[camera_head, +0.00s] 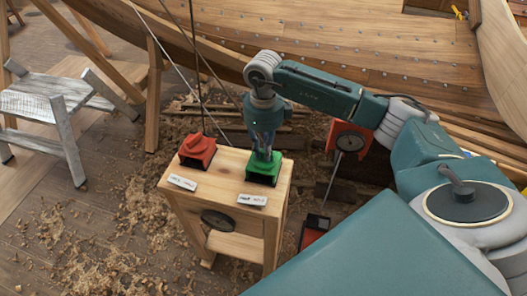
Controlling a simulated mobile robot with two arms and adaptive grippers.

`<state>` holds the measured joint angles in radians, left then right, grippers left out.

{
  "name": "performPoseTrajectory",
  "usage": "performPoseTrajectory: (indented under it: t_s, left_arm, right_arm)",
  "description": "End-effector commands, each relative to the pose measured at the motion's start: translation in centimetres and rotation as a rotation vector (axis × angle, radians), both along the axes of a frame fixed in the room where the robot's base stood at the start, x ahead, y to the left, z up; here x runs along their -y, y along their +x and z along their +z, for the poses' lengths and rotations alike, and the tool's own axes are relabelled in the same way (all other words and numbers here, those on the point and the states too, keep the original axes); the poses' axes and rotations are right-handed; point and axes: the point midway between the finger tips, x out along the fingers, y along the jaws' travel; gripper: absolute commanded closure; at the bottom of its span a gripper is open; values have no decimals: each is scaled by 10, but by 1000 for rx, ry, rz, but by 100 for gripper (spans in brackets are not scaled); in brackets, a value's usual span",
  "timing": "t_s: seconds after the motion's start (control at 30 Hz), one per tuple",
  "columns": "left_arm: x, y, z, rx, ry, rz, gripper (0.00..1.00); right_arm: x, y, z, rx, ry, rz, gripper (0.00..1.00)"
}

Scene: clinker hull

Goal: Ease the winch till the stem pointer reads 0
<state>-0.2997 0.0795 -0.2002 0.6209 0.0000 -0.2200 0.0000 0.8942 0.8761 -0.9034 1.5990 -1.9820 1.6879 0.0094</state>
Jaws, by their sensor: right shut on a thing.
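A wooden stand (186,203) carries a red winch-like unit (197,150) on the left and a green one (262,178) on the right. Each has a small white label in front, too small to read. My right gripper (263,153) points down at the green unit and is shut on its upper part, which the fingers mostly hide. Lines rise from near the red unit toward the top of the view. I cannot make out a stem pointer or its reading. My left gripper is not in view.
A dark round disc (218,221) is on the stand's front. A red box with a round face (348,138) stands behind my right arm. The planked hull (330,45) spans the back. A grey step stool (50,105) is at left. Wood shavings cover the floor.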

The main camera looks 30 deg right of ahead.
Motion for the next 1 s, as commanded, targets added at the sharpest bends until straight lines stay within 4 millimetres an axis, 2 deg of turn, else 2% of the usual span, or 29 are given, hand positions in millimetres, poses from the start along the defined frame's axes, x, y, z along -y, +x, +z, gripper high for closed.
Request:
performPoseTrajectory:
  t_s: [0.1,0.5,0.8,1.0]
  left_arm:
    - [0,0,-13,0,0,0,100]
    - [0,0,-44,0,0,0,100]
    - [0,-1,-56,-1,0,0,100]
    - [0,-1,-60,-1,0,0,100]
  right_arm:
    - [1,1,-2,5,0,82,100]
    - [2,0,-2,6,-1,417,100]
    - [2,0,0,6,0,597,100]
    - [2,0,1,6,0,657,100]
